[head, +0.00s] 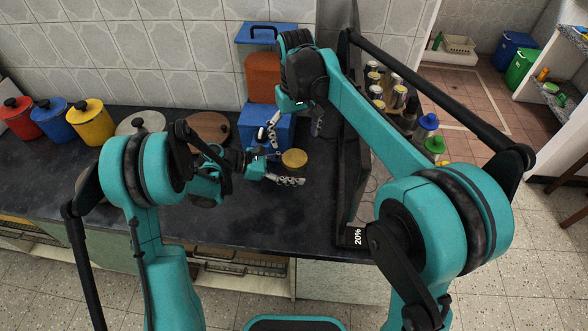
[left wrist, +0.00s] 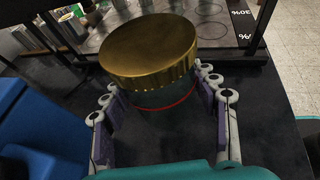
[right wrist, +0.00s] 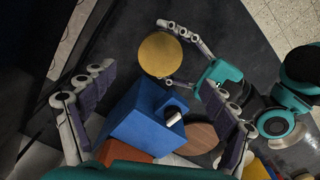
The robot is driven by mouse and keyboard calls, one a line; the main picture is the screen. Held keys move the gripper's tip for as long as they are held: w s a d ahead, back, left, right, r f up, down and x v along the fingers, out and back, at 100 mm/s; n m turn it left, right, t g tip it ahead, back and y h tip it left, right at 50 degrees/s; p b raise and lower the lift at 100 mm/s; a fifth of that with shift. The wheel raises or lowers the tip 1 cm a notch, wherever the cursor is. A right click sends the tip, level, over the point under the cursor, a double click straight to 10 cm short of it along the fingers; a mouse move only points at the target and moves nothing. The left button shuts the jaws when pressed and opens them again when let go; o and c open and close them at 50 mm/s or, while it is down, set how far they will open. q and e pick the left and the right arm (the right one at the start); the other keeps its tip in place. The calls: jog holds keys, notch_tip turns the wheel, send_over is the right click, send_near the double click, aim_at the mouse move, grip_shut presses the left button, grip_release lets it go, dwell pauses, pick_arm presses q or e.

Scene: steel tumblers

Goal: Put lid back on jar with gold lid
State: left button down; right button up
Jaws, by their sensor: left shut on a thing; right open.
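The gold lid (head: 294,159) is a round ribbed disc between the fingers of my left gripper (head: 280,168). In the left wrist view the gold lid (left wrist: 150,48) sits over a dark, see-through jar body (left wrist: 160,97) with a thin red line near its base. The lid looks slightly tilted from this angle; I cannot tell whether it is fully seated. My left gripper is shut around the jar below the lid. My right gripper (head: 295,126) is open and empty, above and behind the jar. In the right wrist view the gold lid (right wrist: 160,55) lies beyond its spread fingers.
Red, blue and yellow lidded pots (head: 91,122) line the left counter. A dark rack (head: 350,150) with several jars bounds the right side. The front counter is clear.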

aim_at(295, 157)
jog(key=n, duration=0.3)
jog(key=shift+r, duration=0.25)
jog(key=shift+f, duration=4.05)
jog(key=shift+c, duration=0.3)
jog(key=c, duration=1.2)
jog(key=o, duration=1.4)
